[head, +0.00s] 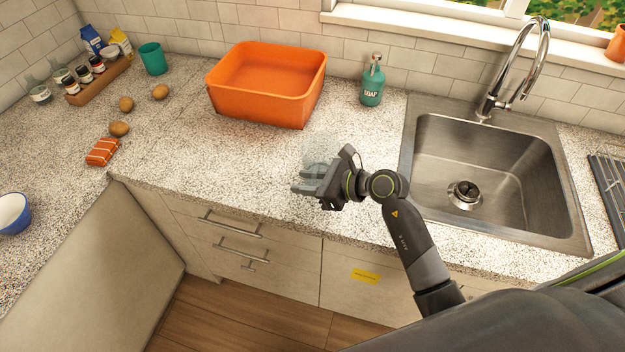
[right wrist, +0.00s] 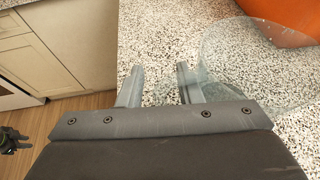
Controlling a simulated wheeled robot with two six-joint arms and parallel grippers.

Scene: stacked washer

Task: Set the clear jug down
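The clear jug (head: 319,146) is see-through and faint in the head view, on or just above the speckled counter in front of the orange tub. My right gripper (head: 301,182) is at its near side and hides its lower part. In the right wrist view the jug's round clear wall (right wrist: 250,65) lies right of the fingers, close to the right finger. My right gripper (right wrist: 158,84) has its fingers apart, with bare counter showing between them. I cannot tell whether the jug's base touches the counter. My left gripper (right wrist: 12,138) seems to show small and dark at the left edge of the wrist view.
The orange tub (head: 266,118) stands behind the jug, the soap bottle (head: 372,84) behind right. The steel sink (head: 500,215) is to the right. The counter between is clear.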

